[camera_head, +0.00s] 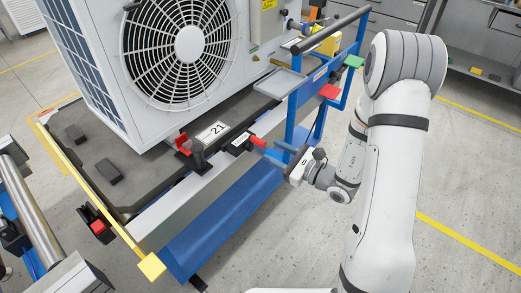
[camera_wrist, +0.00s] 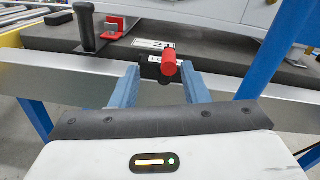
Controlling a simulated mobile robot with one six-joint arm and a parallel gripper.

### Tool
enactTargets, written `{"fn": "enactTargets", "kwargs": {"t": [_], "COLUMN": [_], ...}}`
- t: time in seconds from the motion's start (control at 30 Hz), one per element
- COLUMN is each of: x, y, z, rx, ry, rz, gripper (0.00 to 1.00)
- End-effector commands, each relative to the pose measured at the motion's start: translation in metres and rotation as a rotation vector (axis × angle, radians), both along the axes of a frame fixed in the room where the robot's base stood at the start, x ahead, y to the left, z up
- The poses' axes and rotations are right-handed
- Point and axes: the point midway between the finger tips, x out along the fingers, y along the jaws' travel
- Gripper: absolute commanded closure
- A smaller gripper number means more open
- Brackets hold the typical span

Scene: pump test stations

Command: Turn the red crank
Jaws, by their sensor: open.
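The red crank (camera_head: 257,141) is a short red handle on a black block at the front edge of the dark pallet. In the wrist view the crank (camera_wrist: 169,67) stands between and beyond the two blue fingertips, a little right of the middle. My gripper (camera_head: 276,154) is open and comes toward the crank from the right in the head view. In the wrist view my gripper (camera_wrist: 161,80) shows nothing clamped between its fingers. I cannot tell whether a finger touches the crank. Part of the block's label is hidden behind the crank.
A large fan unit (camera_head: 190,45) stands on the dark pallet (camera_head: 95,165). A red clamp with a dark handle (camera_head: 190,152) sits left of the crank. A blue upright frame (camera_head: 292,112) rises close beside my gripper. A yellow bar (camera_head: 95,195) crosses at left.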

Motion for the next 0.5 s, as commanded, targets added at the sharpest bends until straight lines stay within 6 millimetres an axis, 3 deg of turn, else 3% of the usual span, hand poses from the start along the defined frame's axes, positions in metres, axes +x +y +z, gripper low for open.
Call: {"fn": "enactTargets", "kwargs": {"t": [0.03, 0.17, 0.5], "x": [0.004, 0.012, 0.044], "y": [-0.003, 0.0, 0.042], "z": [-0.009, -0.013, -0.012], "rx": [0.01, 0.017, 0.017], "ry": [0.007, 0.012, 0.01], "rz": [-0.027, -0.053, -0.05], "gripper": [0.59, 0.59, 0.59]}}
